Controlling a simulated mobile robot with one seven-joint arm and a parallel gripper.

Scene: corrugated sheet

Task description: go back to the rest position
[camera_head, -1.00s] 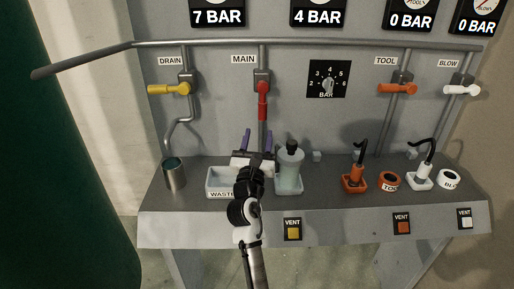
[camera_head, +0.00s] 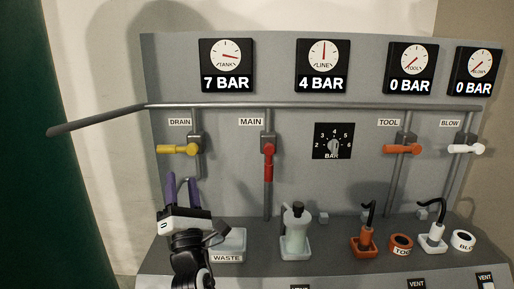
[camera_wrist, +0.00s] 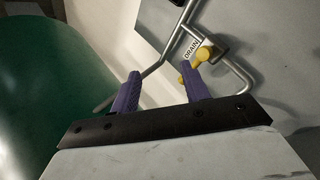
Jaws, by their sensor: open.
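My gripper (camera_head: 181,189) is in the lower left of the head view, with its two purple fingers pointing up. The fingers are apart with nothing between them. It is in front of the panel, below the yellow DRAIN valve handle (camera_head: 178,149) and left of the WASTE tray (camera_head: 228,257). In the wrist view the gripper (camera_wrist: 163,88) is also open and empty. The yellow handle (camera_wrist: 203,54) shows there beyond the right finger, and I see no contact. My arm hides the metal cup area at the bench's left.
A long grey pipe (camera_head: 95,119) juts out left from the panel. The red MAIN handle (camera_head: 269,162) hangs down. A bottle (camera_head: 296,232), an orange nozzle (camera_head: 366,240) and a white nozzle (camera_head: 437,235) stand on the bench. A dark green surface (camera_head: 45,200) is at far left.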

